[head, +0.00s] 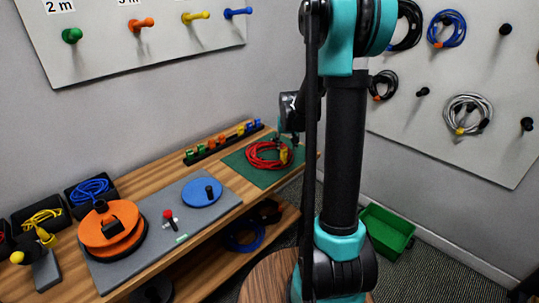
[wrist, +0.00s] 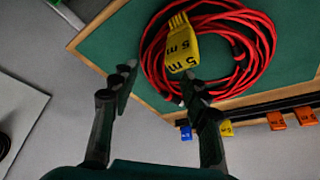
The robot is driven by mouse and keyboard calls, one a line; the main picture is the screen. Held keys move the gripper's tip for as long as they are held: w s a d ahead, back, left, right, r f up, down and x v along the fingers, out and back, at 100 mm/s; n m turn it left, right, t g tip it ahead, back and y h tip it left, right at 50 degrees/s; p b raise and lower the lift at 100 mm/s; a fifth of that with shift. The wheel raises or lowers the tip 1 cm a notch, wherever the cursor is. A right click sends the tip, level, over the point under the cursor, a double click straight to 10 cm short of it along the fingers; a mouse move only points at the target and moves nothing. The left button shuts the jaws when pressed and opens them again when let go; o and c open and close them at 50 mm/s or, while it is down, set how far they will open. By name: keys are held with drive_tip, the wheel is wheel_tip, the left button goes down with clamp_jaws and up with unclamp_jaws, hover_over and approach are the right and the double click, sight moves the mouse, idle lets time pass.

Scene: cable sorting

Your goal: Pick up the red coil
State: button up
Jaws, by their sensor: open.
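The red coil (head: 264,155) lies on a green mat (head: 244,168) at the far end of the wooden bench in the head view. The coil also fills the upper right of the wrist view (wrist: 256,84), with a yellow "5 m" tag (wrist: 182,50) on it. My gripper (wrist: 160,82) is open. Its right finger overlaps the lower left edge of the coil near the tag in the wrist view, and its left finger is out to the left, off the coil. I cannot tell whether the finger touches the coil. In the head view my arm mostly hides the gripper.
A rack of coloured clips (head: 222,140) stands behind the mat. An orange reel (head: 108,228) and blue disc (head: 201,192) sit on a grey board (head: 180,240). Bins with blue (head: 89,190) and yellow cables stand left. A green crate (head: 385,232) is on the floor.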

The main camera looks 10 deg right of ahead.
drive_tip(key=shift+x, duration=2.55)
drive_tip(key=shift+s+d, duration=0.1)
drive_tip(key=shift+d, duration=0.05)
clamp_jaws()
